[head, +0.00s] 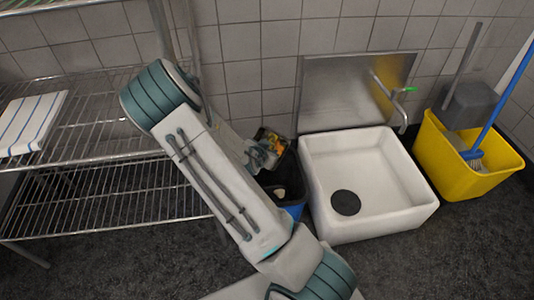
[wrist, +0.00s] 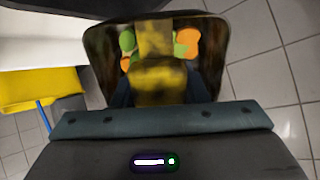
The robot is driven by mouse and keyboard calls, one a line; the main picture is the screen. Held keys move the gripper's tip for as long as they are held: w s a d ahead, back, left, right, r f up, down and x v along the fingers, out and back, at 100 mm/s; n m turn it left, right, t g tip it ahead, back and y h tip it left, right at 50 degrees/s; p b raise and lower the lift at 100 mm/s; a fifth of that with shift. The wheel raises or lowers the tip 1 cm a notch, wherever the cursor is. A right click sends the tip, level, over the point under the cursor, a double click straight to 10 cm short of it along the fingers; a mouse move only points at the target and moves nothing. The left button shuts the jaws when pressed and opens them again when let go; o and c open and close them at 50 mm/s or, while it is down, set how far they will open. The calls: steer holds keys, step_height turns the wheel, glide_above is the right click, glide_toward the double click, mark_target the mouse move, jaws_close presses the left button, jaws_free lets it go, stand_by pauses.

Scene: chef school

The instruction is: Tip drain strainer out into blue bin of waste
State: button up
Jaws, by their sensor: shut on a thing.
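The drain strainer (head: 261,132) is a dark, box-like container, held tilted at the upper back edge of the blue bin. It also shows in the wrist view (wrist: 101,45), with green and orange scraps (wrist: 188,42) inside. The blue bin (head: 294,211) stands on the floor below, half hidden by my arm. Its opening is dark, with a small pale thing (head: 279,192) inside.
A white sink (head: 410,207) with a round dark drain (head: 345,203) stands right of the bin. A yellow mop bucket (head: 440,152) is farther right. A wire shelf (head: 100,195) with a striped cloth (head: 30,123) is at left. Tiled wall is behind.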

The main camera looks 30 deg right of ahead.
steer(key=t+h+b, duration=0.1)
steer(key=b, duration=0.1)
steer(key=f+t+h+b, duration=0.1)
steer(key=b, duration=0.1)
steer(key=t+h+b, duration=0.1)
steer(key=shift+s+a+f+b, duration=0.15)
steer(key=shift+f+b, duration=0.1)
steer(key=shift+b, duration=0.15)
steer(key=t+h+b, duration=0.1)
steer(key=b, duration=0.2)
steer(key=t+h+b, duration=0.1)
steer(key=b, duration=0.2)
steer(key=shift+f, duration=0.25)
steer(key=shift+r+t+h, duration=0.25)
steer(key=shift+t+h, duration=0.25)
steer(key=shift+h, duration=0.1)
steer(key=shift+t+h, duration=0.5)
steer(key=shift+h, duration=0.1)
